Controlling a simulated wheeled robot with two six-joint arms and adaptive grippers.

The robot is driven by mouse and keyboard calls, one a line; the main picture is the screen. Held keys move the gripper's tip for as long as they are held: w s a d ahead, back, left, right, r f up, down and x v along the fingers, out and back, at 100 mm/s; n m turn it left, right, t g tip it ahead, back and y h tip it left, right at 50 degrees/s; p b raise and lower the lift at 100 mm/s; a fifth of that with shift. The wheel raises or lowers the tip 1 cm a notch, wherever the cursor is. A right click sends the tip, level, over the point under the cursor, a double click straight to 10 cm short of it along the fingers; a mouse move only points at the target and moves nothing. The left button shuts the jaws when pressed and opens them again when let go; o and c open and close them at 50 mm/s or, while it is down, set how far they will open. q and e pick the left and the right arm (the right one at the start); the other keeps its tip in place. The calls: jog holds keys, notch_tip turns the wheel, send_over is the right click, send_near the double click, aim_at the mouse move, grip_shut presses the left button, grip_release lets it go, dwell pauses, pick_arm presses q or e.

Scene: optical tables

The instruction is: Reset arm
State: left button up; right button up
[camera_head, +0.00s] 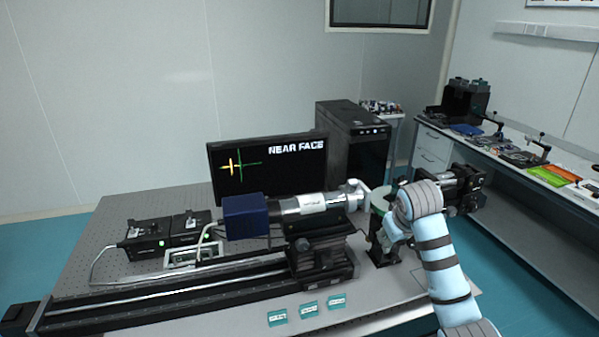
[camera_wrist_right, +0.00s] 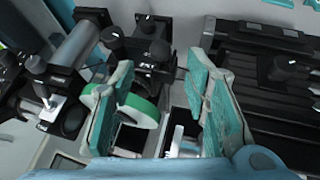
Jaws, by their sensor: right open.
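My right arm (camera_head: 442,265) comes in from the lower right in the head view and bends over the right part of the optical table (camera_head: 130,215). Its gripper is mostly hidden behind the wrist in that view. In the right wrist view my right gripper (camera_wrist_right: 160,65) shows two teal-padded fingers spread apart with nothing held between them. A green-rimmed round part (camera_wrist_right: 140,108) shows beyond the left finger, apparently lower down. The same green part (camera_head: 380,203) is beside the wrist in the head view. My left gripper is not in view.
A long black rail (camera_head: 170,295) carries a stage and a silver cylinder (camera_head: 305,204) with a blue box. A monitor (camera_head: 265,170) reading "NEAR FACE" and a black computer (camera_head: 355,145) stand behind. Several small teal labels (camera_head: 307,310) lie at the front. A side bench (camera_head: 540,190) is at right.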

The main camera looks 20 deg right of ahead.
jog(key=s+a+f+n+g+y, duration=0.1)
jog(key=s+a+f, duration=0.3)
jog(key=s+f, duration=0.3)
jog(key=s+a+f, duration=0.5)
jog(key=f, duration=0.3)
jog(key=s+a+f+g+y, duration=0.1)
jog(key=s+a+f, duration=0.2)
jog(key=s, duration=0.7)
jog(key=s+a+f, duration=0.3)
jog(key=s+a, duration=0.1)
jog(key=s, duration=0.6)
notch_tip(320, 180, down, 25)
jog(key=s+d+g+b, duration=0.2)
jog(key=b, duration=0.2)
jog(key=s+f+b, duration=0.1)
jog(key=s+f, duration=1.1)
jog(key=s, duration=0.1)
jog(key=shift+d+g+b, duration=0.3)
jog(key=shift+d+b, duration=0.05)
jog(key=shift+b, duration=0.05)
jog(key=shift+s, duration=0.1)
jog(key=shift+m, duration=0.3)
